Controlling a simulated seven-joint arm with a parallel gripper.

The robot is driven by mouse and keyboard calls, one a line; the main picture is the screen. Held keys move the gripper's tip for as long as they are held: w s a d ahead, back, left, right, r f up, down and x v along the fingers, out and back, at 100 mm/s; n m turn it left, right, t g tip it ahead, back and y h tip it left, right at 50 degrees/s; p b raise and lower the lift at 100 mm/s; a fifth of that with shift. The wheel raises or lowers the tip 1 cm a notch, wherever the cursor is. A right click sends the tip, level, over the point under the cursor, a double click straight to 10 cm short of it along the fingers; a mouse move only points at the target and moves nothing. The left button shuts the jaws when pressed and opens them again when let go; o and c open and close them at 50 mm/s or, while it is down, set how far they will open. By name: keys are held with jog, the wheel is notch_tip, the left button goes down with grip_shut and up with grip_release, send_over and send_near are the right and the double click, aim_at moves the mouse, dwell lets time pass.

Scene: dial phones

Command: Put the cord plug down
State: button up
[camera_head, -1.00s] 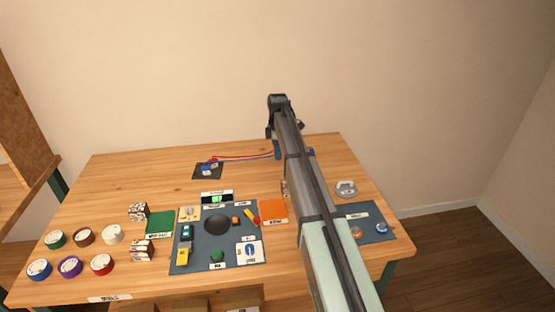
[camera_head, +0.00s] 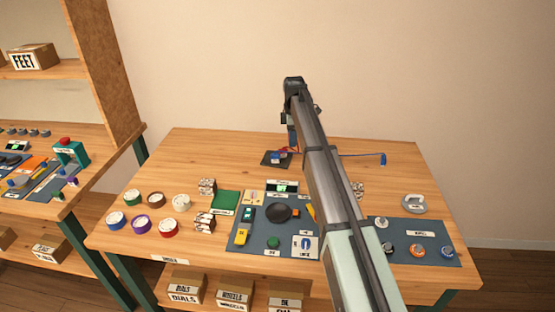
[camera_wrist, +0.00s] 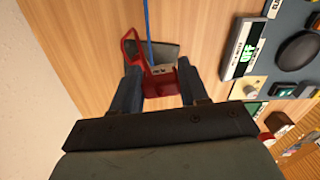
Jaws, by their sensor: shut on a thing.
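My gripper (camera_head: 292,142) is over the back of the table, at the dark pad (camera_head: 266,161). A small blue-and-red unit (camera_head: 279,154) sits on the pad, partly hidden by my arm. A blue cord (camera_head: 355,155) runs right from there to a blue plug (camera_head: 383,159) on the table. I cannot tell whether the red plug touches the pad or table.
A grey mat (camera_head: 262,240) with a black dial and small parts lies in front. Another grey mat (camera_head: 440,258) is at the right. Tape rolls (camera_head: 141,224) stand at the front left. A shelf unit (camera_head: 105,75) is further left. Bare wood surrounds the blue plug.

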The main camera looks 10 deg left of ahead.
jog(key=w+a+m, duration=0.4)
jog(key=a+m, duration=0.4)
jog(key=m, duration=0.3)
jog(key=shift+s+a+f, duration=0.1)
jog(key=shift+s+f, duration=0.05)
jog(key=shift+f, duration=2.15)
jog(key=shift+s+f, duration=0.1)
jog(key=shift+f, duration=2.15)
jog(key=shift+f, duration=0.1)
jog(key=o, duration=1)
jog(key=shift+o, duration=0.2)
notch_tip(320, 180, up, 12)
